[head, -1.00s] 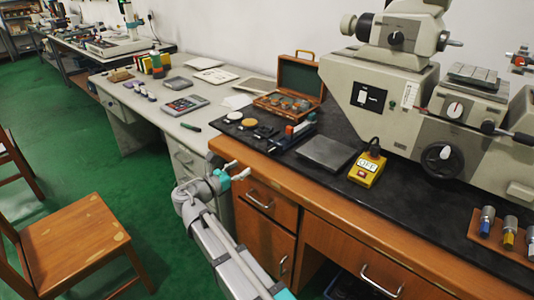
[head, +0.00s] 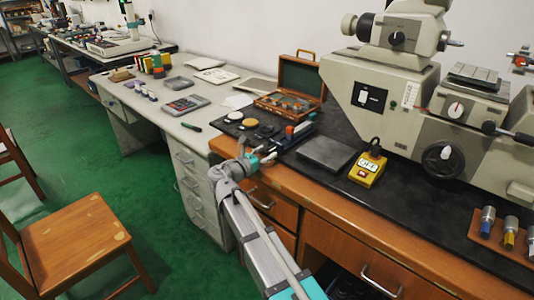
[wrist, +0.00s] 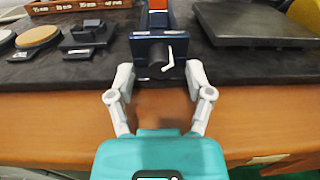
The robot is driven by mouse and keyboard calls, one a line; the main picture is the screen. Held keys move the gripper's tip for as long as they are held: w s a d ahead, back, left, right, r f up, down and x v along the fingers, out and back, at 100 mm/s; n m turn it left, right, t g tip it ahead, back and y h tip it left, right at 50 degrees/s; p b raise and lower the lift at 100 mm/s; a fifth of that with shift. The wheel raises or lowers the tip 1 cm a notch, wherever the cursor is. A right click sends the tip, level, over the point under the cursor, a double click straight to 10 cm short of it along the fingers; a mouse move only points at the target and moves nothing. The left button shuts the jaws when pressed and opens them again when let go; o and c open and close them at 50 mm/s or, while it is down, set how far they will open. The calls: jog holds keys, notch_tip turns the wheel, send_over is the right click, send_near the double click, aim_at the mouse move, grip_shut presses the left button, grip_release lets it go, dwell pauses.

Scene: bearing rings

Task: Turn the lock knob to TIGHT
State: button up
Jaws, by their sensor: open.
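A dark blue device (wrist: 145,50) stands at the bench's front edge in the wrist view; it also shows in the head view (head: 301,128). On its front face is a small silver lever-like knob (wrist: 169,60), tilted, with its arm toward the upper right. I cannot read any TIGHT marking. My gripper (wrist: 160,76) is open, its two fingers apart on either side of the device's front, with nothing held. In the head view my gripper (head: 243,155) is at the bench's front edge, close to the device.
A dark flat plate (wrist: 258,24) lies right of the device. A yellow box marked OFF (head: 368,168) and a large grey machine (head: 400,80) stand further right. The wooden bench front (wrist: 55,120) is below.

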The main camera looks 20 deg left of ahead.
grip_shut()
dwell(0.4)
jog(key=shift+m, duration=1.5)
grip_release()
